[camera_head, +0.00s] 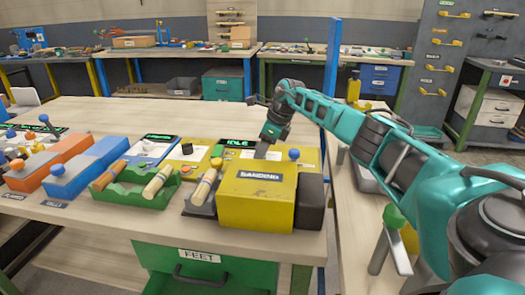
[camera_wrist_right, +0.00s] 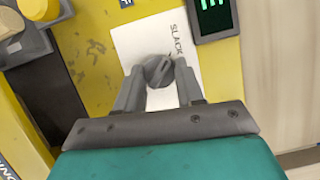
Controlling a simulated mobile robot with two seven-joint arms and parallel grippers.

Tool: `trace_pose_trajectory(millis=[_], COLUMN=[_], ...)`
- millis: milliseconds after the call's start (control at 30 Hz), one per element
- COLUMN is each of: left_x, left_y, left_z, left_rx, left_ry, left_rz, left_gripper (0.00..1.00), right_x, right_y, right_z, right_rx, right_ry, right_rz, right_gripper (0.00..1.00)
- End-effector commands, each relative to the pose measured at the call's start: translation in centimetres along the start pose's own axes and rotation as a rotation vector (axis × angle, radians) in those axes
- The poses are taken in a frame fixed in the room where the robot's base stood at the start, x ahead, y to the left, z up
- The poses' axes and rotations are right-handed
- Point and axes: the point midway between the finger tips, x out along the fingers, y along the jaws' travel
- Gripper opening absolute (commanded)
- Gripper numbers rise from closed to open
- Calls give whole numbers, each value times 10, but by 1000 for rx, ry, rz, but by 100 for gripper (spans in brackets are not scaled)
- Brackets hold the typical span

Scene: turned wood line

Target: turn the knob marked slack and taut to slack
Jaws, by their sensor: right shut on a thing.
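The grey round knob (camera_wrist_right: 158,70) sits on a white plate (camera_wrist_right: 134,44) on a yellow panel in the right wrist view. The word SLACK is printed on the plate, right of the knob; the word taut does not show. My right gripper (camera_wrist_right: 160,88) has its two fingers on either side of the knob, shut on it. In the head view the right gripper (camera_head: 262,151) reaches down behind the yellow SANDING box (camera_head: 256,200), and the knob is hidden there. Which way the knob points is not clear. My left gripper is not in view.
A dark display reading IDLE (camera_head: 240,143) is beside the gripper. A blue ball-topped lever (camera_head: 294,155) stands close on the right. The table's back left (camera_head: 120,110) is clear.

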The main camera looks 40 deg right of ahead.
Motion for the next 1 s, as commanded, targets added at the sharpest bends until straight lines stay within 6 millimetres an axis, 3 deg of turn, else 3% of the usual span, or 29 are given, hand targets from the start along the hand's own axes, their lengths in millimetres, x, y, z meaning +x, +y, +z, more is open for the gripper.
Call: trace_pose_trajectory(millis=[333, 367, 600, 867, 1000], left_x=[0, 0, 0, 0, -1], left_y=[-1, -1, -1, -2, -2], left_z=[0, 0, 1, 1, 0], left_rx=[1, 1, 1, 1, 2], left_ry=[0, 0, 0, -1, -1], left_rz=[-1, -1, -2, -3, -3], left_gripper=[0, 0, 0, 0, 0], right_x=[-1, -1, 0, -1, -14], right_y=[0, 0, 0, 0, -1], right_z=[0, 0, 0, 0, 0], right_rx=[-5, -5, -3, -3, -2], right_ry=[-1, -1, 0, 0, -1], right_rz=[-1, -2, -1, -1, -3], right_gripper=[7, 39, 62, 63, 63])
